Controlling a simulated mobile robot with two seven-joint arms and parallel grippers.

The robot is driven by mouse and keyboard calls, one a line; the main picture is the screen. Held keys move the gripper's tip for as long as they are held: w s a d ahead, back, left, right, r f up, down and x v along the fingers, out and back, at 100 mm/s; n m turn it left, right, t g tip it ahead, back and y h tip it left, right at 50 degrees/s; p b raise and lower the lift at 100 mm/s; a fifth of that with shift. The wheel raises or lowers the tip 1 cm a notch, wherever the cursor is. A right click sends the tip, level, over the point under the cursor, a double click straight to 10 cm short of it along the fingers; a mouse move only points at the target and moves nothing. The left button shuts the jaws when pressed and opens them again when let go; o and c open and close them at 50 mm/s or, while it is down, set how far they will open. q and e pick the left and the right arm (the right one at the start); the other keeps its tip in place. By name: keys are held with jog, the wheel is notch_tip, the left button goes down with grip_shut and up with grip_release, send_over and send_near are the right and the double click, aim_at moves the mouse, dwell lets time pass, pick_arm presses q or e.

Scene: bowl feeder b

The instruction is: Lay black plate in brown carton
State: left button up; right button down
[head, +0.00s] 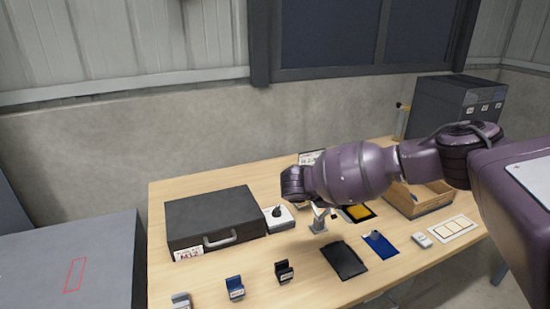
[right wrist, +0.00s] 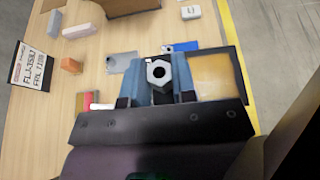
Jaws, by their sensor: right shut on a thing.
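The black plate (head: 344,260) lies flat near the front of the table in the head view. My right gripper (right wrist: 158,88) is shut on a grey hexagonal piece (right wrist: 158,71) with a round hole. It is beside the plate, not on it. My left gripper is out of view.
A black case (head: 215,216) is at the left, with small holders (head: 235,288) in front. A blue card (head: 380,244), a white device (head: 422,240) and a white card (head: 453,230) lie right of the plate. A dark cabinet (head: 450,108) stands at the back right.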

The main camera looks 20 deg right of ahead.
jog(key=shift+w+a+f+n+t, duration=0.1)
jog(key=shift+w+f+n+t, duration=0.2)
jog(key=shift+n+t, duration=0.35)
jog(key=a+r+n+t+y, duration=0.2)
jog(key=a+n+t+y, duration=0.5)
jog(key=a, duration=0.5)
jog(key=a+r+n+t+y, duration=0.2)
jog(key=a+n+t+y, duration=0.2)
jog(key=a+n+y, duration=0.55)
jog(key=s+a+r+n, duration=0.1)
jog(key=s+r, duration=0.1)
jog(key=s, duration=0.5)
jog(key=s+d+f+m+h, duration=0.1)
jog(key=s+d+f+h, duration=0.2)
jog(key=s+d+f, duration=0.3)
jog(key=shift+s+f+m, duration=0.25)
jog(key=shift+f+m, duration=0.05)
jog(key=shift+f, duration=0.95)
